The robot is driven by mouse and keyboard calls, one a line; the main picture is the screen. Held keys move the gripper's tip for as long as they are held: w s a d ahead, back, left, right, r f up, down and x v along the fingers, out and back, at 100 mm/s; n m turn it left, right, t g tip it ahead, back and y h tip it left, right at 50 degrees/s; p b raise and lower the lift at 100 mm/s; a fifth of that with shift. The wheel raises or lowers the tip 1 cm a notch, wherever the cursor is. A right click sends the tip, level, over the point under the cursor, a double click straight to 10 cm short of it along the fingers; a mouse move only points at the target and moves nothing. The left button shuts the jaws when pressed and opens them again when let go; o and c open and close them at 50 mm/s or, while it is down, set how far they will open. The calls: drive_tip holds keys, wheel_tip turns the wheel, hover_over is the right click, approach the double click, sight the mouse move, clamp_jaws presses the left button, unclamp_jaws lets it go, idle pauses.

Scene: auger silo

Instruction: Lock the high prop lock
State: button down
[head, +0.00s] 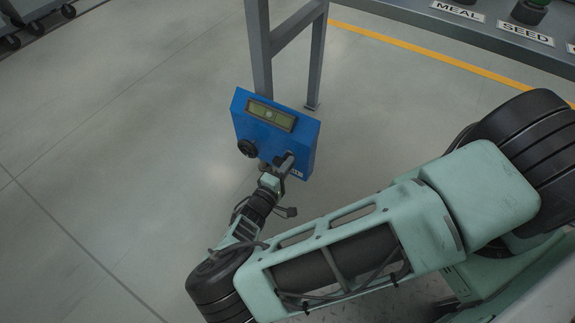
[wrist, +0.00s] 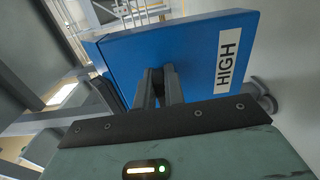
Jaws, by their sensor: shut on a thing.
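The blue box (head: 300,130) is mounted on a grey post and carries a white HIGH label, which reads clearly in the wrist view (wrist: 227,53). The high prop lock is a small dark part on the box face beside this label, mostly hidden by my fingers. My gripper (head: 284,164) is at the lower right of the box face, shut on that part. In the wrist view, my gripper (wrist: 157,84) has both fingers pressed around it, against the blue face. How the lock is turned cannot be told.
The box also has a display (head: 270,116) and a black round knob (head: 247,148). A grey frame (head: 265,50) rises behind it. The floor to the left is clear.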

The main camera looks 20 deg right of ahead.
drive_tip(key=shift+f+m, duration=0.15)
drive_tip(key=shift+m, duration=0.15)
idle(0.4)
drive_tip(key=c, duration=1.5)
unclamp_jaws()
drive_tip(key=shift+s+a, duration=0.1)
drive_tip(key=shift+a, duration=0.05)
drive_tip(key=p+v, duration=0.1)
drive_tip(key=v, duration=1.6)
drive_tip(key=shift+s+a+p, duration=0.1)
drive_tip(key=shift+p, duration=0.3)
